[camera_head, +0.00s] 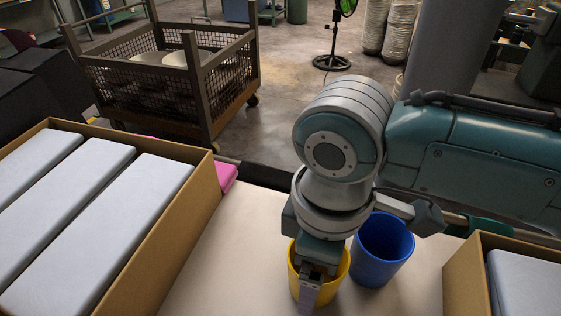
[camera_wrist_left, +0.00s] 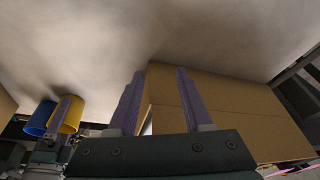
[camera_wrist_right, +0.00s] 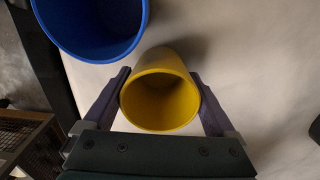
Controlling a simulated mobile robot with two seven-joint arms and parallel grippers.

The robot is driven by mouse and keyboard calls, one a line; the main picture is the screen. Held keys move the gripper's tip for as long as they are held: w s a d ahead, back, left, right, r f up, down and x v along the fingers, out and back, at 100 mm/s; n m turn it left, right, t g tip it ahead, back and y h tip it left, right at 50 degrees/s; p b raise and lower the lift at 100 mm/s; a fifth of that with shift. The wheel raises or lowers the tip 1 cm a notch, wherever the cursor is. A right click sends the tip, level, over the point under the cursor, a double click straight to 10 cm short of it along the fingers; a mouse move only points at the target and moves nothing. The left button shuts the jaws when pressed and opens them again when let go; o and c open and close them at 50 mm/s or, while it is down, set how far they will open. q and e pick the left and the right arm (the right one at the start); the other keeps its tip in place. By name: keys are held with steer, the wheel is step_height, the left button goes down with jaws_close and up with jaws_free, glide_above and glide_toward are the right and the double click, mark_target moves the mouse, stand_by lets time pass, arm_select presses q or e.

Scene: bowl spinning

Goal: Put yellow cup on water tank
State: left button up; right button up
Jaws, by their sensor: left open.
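The yellow cup (camera_head: 333,284) stands on the pale table, partly covered by my right arm in the head view. My right gripper (camera_head: 308,292) is over it from above. In the right wrist view, my right gripper (camera_wrist_right: 160,85) has one finger on each side of the yellow cup (camera_wrist_right: 160,95), very close to its wall; I cannot tell whether they press on it. My left gripper (camera_wrist_left: 158,72) is open and empty in the left wrist view, in front of a cardboard box. That view also shows the yellow cup (camera_wrist_left: 74,114). I cannot identify a water tank.
A blue cup (camera_head: 382,252) stands close beside the yellow cup. A cardboard box (camera_head: 205,205) with pale grey blocks fills the left side; another box (camera_head: 462,275) is at the right. A pink item (camera_head: 224,177) lies behind the left box. A mesh cart (camera_head: 170,85) stands beyond.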

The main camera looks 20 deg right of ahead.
steer(key=shift+o, duration=0.5)
steer(key=shift+r, duration=0.55)
step_height(320, 180, up, 11)
steer(key=p, duration=0.3)
steer(key=s+a+f+m+t+y, duration=0.2)
steer(key=s+a+m+y, duration=0.15)
steer(key=s, duration=0.25)
steer(key=s+d+m+t+h, duration=0.1)
steer(key=s+d+m+h, duration=0.2)
steer(key=d, duration=0.8)
steer(key=s+m, duration=0.2)
steer(key=s, duration=0.1)
steer(key=shift+d+r+m+t, duration=0.3)
steer(key=shift+d+r+m, duration=0.05)
steer(key=shift+d, duration=0.05)
step_height(320, 180, up, 44)
steer(key=p, duration=4.4)
steer(key=shift+r, duration=0.15)
